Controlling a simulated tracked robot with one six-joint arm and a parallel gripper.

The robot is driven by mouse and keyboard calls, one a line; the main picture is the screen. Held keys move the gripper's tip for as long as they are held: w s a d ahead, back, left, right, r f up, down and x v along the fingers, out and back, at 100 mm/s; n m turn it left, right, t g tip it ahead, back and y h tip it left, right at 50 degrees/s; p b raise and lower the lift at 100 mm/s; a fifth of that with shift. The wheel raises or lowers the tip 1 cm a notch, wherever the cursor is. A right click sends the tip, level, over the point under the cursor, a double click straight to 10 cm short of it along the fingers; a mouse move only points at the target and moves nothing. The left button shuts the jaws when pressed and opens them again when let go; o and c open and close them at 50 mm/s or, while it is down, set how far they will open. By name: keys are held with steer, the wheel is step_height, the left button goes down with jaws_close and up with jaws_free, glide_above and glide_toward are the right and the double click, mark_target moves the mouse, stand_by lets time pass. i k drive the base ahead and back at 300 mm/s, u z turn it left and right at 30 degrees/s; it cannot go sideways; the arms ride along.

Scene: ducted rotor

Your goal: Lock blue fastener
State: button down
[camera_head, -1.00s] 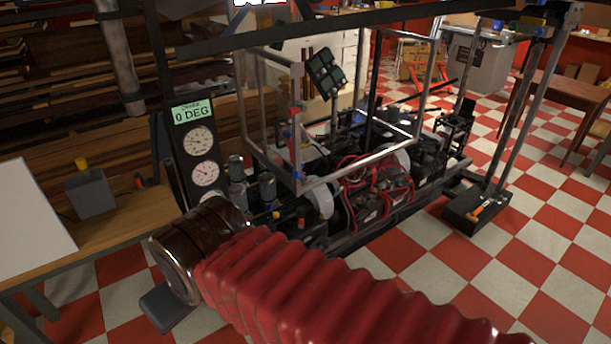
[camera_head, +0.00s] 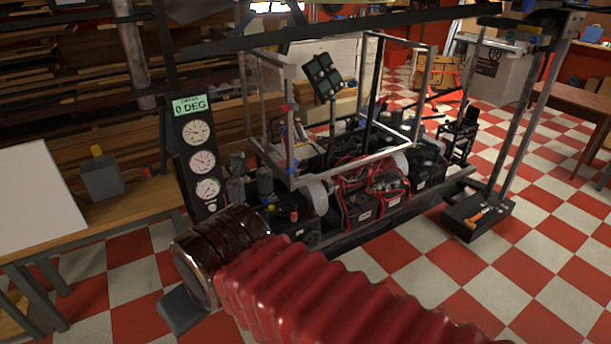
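A small blue piece (camera_head: 281,131) shows on or beside the front upright of the metal frame, below a red piece (camera_head: 287,109). It is too small to tell whether it is the blue fastener or whether it is locked. My arm, in a red ribbed sleeve with a dark brown cylinder at its end, crosses the lower middle of the view. A dark grey flat part (camera_head: 186,311) shows below that cylinder and may belong to my gripper. No fingertips can be made out. Nothing held is visible. The arm's end is in front of the rig, apart from the blue piece in the picture.
The metal frame (camera_head: 292,120) stands on a rig with red cables (camera_head: 372,178). A gauge panel (camera_head: 202,160) reading 0 DEG stands left of it. A wooden bench (camera_head: 130,215) is at left, a black tray (camera_head: 478,218) at right. Checkered floor is open at lower right.

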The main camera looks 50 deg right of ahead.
mark_target(293, 170)
steer(key=z, duration=0.05)
steer(key=k, duration=0.75)
steer(key=z, duration=0.25)
steer(key=i, duration=0.65)
steer(key=z, duration=0.5)
steer(key=i, duration=1.6)
steer(key=u, duration=0.15)
